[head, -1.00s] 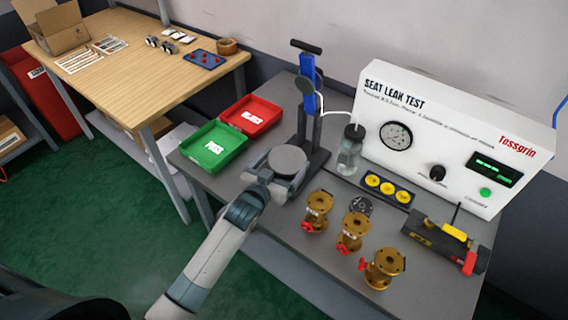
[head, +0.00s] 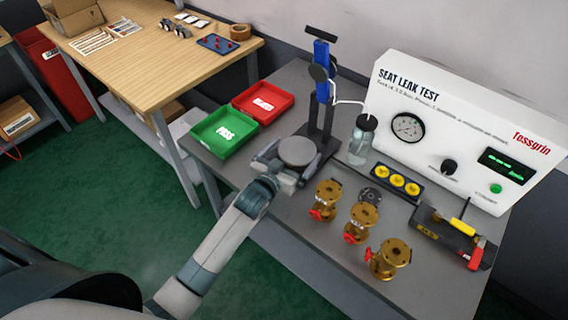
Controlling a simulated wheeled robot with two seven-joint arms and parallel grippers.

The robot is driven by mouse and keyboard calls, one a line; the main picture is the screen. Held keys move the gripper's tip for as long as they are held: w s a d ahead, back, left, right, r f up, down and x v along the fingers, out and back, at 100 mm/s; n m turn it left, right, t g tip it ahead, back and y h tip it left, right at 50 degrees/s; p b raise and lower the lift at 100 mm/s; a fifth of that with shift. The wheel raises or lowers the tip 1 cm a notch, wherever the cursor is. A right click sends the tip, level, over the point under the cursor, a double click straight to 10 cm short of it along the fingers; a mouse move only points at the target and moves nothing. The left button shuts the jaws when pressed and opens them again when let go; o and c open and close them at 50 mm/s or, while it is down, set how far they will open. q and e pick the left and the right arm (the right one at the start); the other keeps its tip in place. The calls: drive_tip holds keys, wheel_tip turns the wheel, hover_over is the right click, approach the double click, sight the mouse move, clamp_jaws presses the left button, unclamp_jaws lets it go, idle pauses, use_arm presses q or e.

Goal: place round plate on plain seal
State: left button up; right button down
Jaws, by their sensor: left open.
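The round plate (head: 297,151) is a flat grey disc, lying level at the base of the press stand with the blue column. My left gripper (head: 287,165) is at the near left side of the plate. Its jaws are open, one finger by the plate's left edge and the other by its near edge. I cannot tell whether they touch it. I cannot make out the plain seal; whatever lies under the plate is hidden. My right gripper is not in view.
The press stand (head: 321,90) rises just behind the plate. Green PASS tray (head: 205,143) and a red tray (head: 283,100) lie to the left. The seat leak tester (head: 450,130) stands behind.

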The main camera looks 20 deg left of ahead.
use_arm(q)
drive_tip(key=b+v, duration=0.2)
drive_tip(key=v, duration=1)
drive_tip(key=shift+f, duration=0.1)
idle(0.5)
